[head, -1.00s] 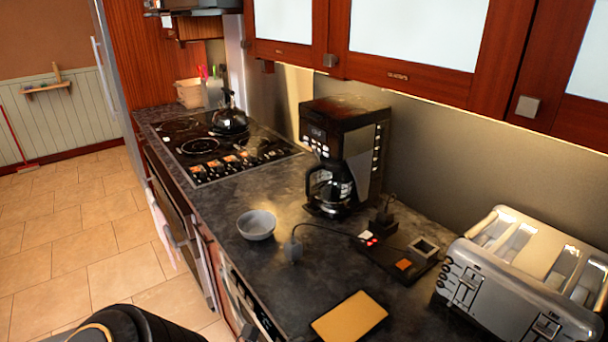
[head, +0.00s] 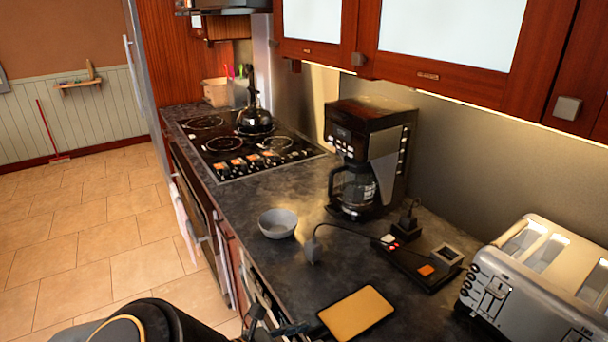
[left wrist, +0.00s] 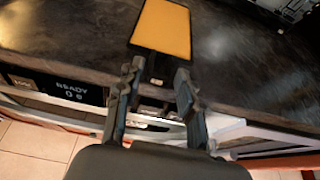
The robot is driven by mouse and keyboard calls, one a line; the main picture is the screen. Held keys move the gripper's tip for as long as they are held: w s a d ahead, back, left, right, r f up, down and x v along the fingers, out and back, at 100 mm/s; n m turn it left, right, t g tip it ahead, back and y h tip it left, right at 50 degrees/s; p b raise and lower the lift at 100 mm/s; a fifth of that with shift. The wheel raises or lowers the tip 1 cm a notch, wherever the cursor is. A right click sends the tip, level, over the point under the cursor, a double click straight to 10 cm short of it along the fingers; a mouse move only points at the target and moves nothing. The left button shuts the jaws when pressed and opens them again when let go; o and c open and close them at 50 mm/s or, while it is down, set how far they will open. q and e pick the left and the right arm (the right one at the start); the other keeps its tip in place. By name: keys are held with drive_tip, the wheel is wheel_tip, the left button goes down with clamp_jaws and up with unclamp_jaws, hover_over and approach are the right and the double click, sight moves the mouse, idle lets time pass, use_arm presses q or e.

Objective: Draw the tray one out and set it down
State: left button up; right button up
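A flat tray-like slab (head: 356,312) with a yellow-orange top and dark rim lies on the dark counter, near its front edge. It also shows at the top of the left wrist view (left wrist: 161,27). My left gripper (head: 275,326) is at the bottom of the head view, just left of the slab. In the left wrist view my left gripper (left wrist: 157,74) is open, its fingers apart and pointing at the slab's near edge. Nothing is clearly held. A microwave drawer front (left wrist: 70,92) with a "READY" display sits below the counter edge. My right gripper is not in view.
The stove (head: 240,150) is further back. Tiled floor (head: 110,230) is open at left.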

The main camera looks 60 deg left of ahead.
use_arm(q)
drive_tip(key=shift+o, duration=0.6)
drive_tip(key=shift+s, duration=0.1)
drive_tip(key=v, duration=1.1)
drive_tip(key=shift+s+r, duration=0.25)
drive_tip(key=shift+s, duration=0.1)
